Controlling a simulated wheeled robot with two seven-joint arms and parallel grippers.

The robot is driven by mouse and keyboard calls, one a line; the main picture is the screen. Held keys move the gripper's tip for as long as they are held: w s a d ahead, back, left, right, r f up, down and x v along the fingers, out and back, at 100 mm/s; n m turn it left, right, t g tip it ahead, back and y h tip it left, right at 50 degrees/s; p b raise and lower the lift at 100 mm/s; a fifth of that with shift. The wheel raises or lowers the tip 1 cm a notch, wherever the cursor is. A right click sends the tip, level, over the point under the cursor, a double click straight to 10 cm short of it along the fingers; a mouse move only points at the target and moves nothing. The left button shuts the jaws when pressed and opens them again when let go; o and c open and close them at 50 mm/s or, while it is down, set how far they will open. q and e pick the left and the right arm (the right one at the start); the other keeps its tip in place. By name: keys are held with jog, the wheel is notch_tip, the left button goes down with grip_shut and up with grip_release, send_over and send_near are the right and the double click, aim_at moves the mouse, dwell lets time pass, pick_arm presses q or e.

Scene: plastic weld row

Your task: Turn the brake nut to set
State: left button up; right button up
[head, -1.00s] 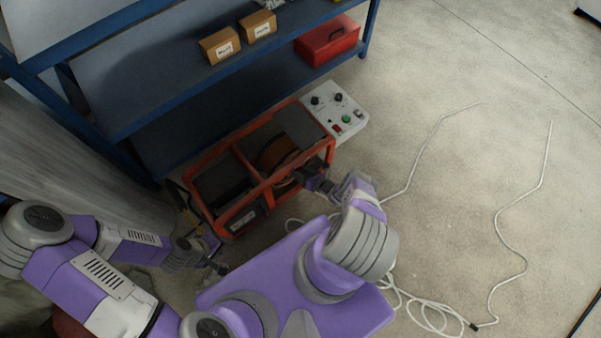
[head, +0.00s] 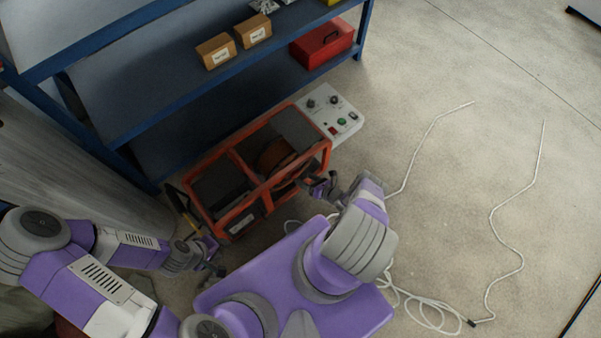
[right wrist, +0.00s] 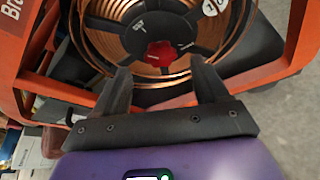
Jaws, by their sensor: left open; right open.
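The brake nut (right wrist: 161,53) is a red lobed knob at the hub of a black spool (right wrist: 112,9) wound with copper wire, in the right wrist view. The spool sits in an orange-red frame (head: 222,152) in the head view, where the nut is too small or hidden to make out. My right gripper (head: 308,184) is open and empty at the frame's near right side. In the right wrist view its fingers (right wrist: 162,82) stand apart below the nut in the picture, clear of it. My left gripper (head: 217,262) is open and empty near the frame's lower left corner.
A white control box (head: 333,112) with knobs and buttons adjoins the frame. A blue shelf (head: 125,125) with cartons (head: 216,52) and a red toolbox (head: 322,43) stands behind. White cable (head: 497,215) lies on the floor at right; much floor there is clear.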

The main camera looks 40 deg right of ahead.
jog(key=shift+v, duration=1.1)
